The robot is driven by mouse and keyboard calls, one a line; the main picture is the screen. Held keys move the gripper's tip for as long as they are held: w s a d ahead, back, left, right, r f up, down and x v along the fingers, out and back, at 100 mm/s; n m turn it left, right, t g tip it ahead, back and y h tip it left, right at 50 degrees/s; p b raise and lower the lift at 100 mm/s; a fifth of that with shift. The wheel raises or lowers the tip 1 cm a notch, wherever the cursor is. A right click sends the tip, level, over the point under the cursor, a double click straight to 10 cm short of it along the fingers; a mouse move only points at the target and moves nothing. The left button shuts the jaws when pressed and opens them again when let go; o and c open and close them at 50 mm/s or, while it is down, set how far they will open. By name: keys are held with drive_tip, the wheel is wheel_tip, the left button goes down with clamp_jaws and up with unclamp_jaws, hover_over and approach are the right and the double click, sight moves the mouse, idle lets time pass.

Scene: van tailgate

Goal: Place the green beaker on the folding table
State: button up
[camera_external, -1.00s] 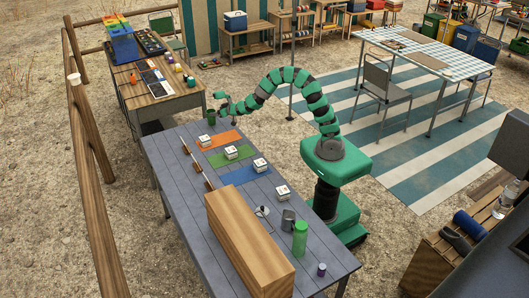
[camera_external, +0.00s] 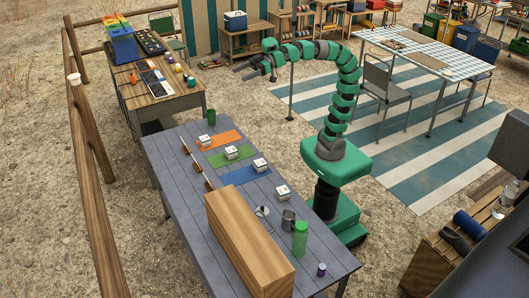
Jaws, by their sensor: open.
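The green beaker (camera_external: 211,117) stands upright near the far end of the long grey plank-topped table (camera_external: 172,152), behind the orange mat. I cannot tell for certain whether this is the folding table. My gripper (camera_external: 240,74) is raised in the air, above and to the right of the beaker and well apart from it. Its fingers are open and empty, pointing left.
On the grey table are orange (camera_external: 225,139), green (camera_external: 220,161) and blue (camera_external: 240,177) mats, several white blocks, a long wooden box (camera_external: 235,245), a metal mug (camera_external: 288,219) and a green bottle (camera_external: 300,238). A cluttered wooden desk (camera_external: 165,103) stands behind left.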

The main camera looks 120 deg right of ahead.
drive_tip(key=s+a+r, duration=0.4)
drive_tip(key=s, duration=0.2)
drive_tip(key=shift+a+n+y, duration=0.15)
drive_tip(key=shift+n+y, duration=0.15)
drive_tip(key=shift+n, duration=0.1)
drive_tip(key=shift+s, duration=0.1)
